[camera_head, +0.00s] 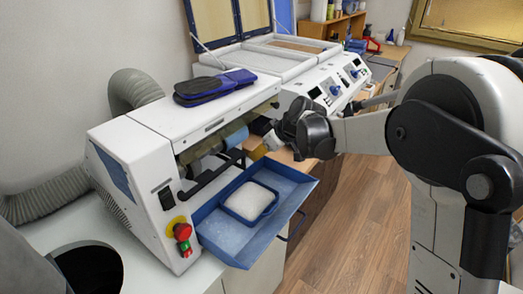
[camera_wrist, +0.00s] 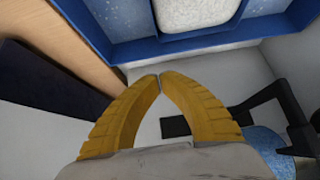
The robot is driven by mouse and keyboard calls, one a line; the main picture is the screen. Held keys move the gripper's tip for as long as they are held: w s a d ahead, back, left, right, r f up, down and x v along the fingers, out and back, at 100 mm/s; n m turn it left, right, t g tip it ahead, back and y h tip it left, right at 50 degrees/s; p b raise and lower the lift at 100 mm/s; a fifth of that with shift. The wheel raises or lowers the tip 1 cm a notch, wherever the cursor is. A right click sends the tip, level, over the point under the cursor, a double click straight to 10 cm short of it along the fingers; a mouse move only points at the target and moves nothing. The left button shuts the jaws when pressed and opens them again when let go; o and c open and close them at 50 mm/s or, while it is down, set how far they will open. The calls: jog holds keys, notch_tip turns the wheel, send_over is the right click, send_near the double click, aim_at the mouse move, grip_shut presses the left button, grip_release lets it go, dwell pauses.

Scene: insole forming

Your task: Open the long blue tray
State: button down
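The long blue tray (camera_head: 229,239) projects from the front of the white machine, its inside exposed to view. It holds a smaller blue container of white material. A thin dark handle (camera_head: 295,225) shows at the tray's outer right side. My gripper (camera_head: 258,152) is beyond the tray, near the machine's rollers. In the wrist view my gripper (camera_wrist: 160,76) has its yellow fingertips together with nothing visible between them. The tray's blue wall (camera_wrist: 180,45) crosses the top of that view, apart from the fingers.
The white machine (camera_head: 148,150) carries dark blue insoles (camera_head: 213,87) on top and a red button (camera_head: 182,231) in front. A black bar (camera_head: 213,176) runs beside the rollers, above the tray. Wooden floor is free at the right.

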aim_at(246, 172)
jog(key=b+x, duration=0.1)
jog(key=x, duration=0.3)
jog(key=b+x, duration=0.2)
jog(key=x, duration=0.3)
jog(key=shift+s+a+f, duration=0.1)
jog(key=shift+a+f, duration=0.15)
jog(key=shift+f, duration=0.05)
jog(key=s+d, duration=0.2)
jog(key=d, duration=0.1)
jog(key=shift+s+r, duration=0.1)
jog(key=shift+a, duration=0.15)
